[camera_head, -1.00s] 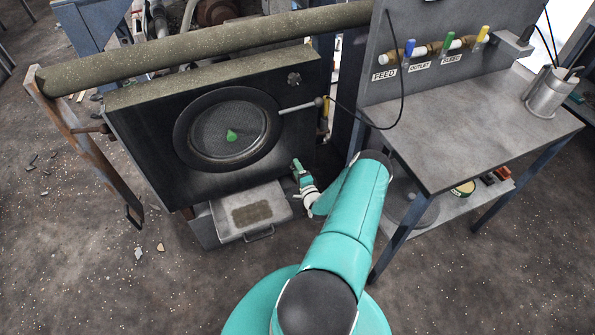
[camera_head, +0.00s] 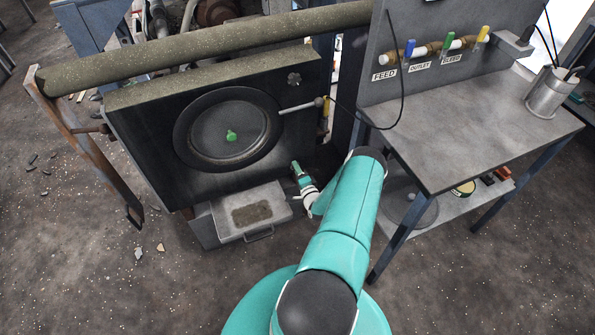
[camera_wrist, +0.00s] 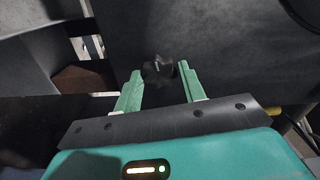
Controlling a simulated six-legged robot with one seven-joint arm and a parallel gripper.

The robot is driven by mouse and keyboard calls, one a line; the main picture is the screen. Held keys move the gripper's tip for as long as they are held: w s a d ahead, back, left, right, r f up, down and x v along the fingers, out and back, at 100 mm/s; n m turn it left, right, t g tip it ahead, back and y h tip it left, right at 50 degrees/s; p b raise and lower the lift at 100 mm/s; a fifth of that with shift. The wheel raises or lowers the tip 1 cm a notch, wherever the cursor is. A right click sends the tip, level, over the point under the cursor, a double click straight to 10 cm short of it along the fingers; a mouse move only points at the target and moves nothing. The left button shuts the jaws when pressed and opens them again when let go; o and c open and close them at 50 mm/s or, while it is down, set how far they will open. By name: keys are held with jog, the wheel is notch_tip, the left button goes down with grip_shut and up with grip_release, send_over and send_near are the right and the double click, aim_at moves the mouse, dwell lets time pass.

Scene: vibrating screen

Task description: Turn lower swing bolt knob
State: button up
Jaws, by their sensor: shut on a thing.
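The dark panel (camera_head: 150,150) with a round window (camera_head: 228,127) stands tilted in the head view. A dark star-shaped upper knob (camera_head: 294,79) sits at its upper right. My gripper (camera_head: 296,168) is at the panel's lower right edge in the head view, where it hides the lower knob. In the wrist view, my gripper (camera_wrist: 160,72) has its two green fingers on either side of the dark lower swing bolt knob (camera_wrist: 158,67) and is shut on it. The knob's far part shows between the fingertips; its bolt is hidden.
A metal tray (camera_head: 232,229) with a handle lies below the panel. A grey workbench (camera_head: 470,130) with blue, green and yellow valve levers (camera_head: 447,42) stands right of my arm. A metal rod (camera_head: 300,106) sticks out from the panel's right side. Floor at left holds scattered debris.

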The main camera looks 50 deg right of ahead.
jog(key=n, duration=2.2)
dwell(0.4)
jog(key=shift+f, duration=0.1)
jog(key=o, duration=0.9)
jog(key=shift+o, duration=0.2)
jog(key=shift+s+a, duration=0.1)
jog(key=v, duration=1.3)
jog(key=shift+s+a, duration=0.15)
jog(key=shift+s, duration=0.15)
